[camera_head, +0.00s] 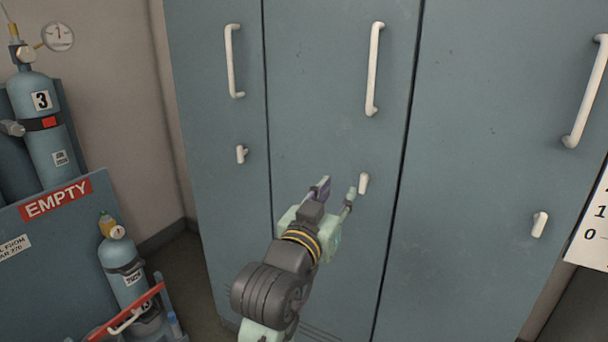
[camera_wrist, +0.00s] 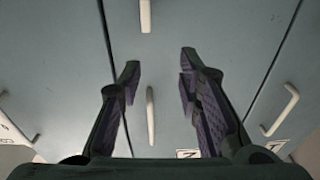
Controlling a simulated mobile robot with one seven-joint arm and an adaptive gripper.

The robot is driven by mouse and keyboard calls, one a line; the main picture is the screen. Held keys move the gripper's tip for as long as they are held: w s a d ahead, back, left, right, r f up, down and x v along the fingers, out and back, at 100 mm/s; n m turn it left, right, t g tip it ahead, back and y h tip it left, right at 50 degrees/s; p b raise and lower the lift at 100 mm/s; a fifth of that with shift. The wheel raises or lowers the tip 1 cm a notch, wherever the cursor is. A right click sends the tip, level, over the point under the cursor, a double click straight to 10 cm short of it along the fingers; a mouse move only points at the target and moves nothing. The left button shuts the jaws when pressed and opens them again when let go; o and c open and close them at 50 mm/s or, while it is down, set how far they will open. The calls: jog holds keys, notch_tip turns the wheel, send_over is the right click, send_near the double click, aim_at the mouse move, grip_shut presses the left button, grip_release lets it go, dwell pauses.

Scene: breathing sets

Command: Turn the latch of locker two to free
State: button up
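The middle locker door (camera_head: 335,130) has a long white handle (camera_head: 374,68) and, below it, a small white latch (camera_head: 363,183), its lever roughly upright. I take this door as locker two; no number shows on it in the head view. My gripper (camera_head: 337,188) is open and empty, its fingertips close to the door, just left of the latch in the picture. I cannot tell whether they touch. In the wrist view, which seems upside down, the handle (camera_wrist: 150,115) shows between the open fingers (camera_wrist: 158,70) and what looks like the latch (camera_wrist: 145,15) is cut by the top edge.
The left locker has a latch (camera_head: 241,154) and handle (camera_head: 233,61); the right locker has a latch (camera_head: 539,224) and handle (camera_head: 587,92). Gas cylinders (camera_head: 43,120) and a blue panel marked EMPTY (camera_head: 55,200) stand at left. A white numbered sheet (camera_head: 592,228) is at the right edge.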

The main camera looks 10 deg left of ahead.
aim_at(362, 180)
jog(key=shift+m+g+h, duration=0.3)
jog(key=shift+g, duration=0.2)
jog(key=x, duration=0.3)
jog(key=d+f+p+x, duration=0.1)
jog(key=x, duration=0.3)
jog(key=p+x, duration=0.1)
jog(key=x, duration=0.3)
jog(key=shift+s+d+f, duration=0.1)
jog(key=shift+d+f, duration=0.15)
jog(key=shift+f, duration=0.15)
jog(key=shift+c, duration=0.6)
grip_shut()
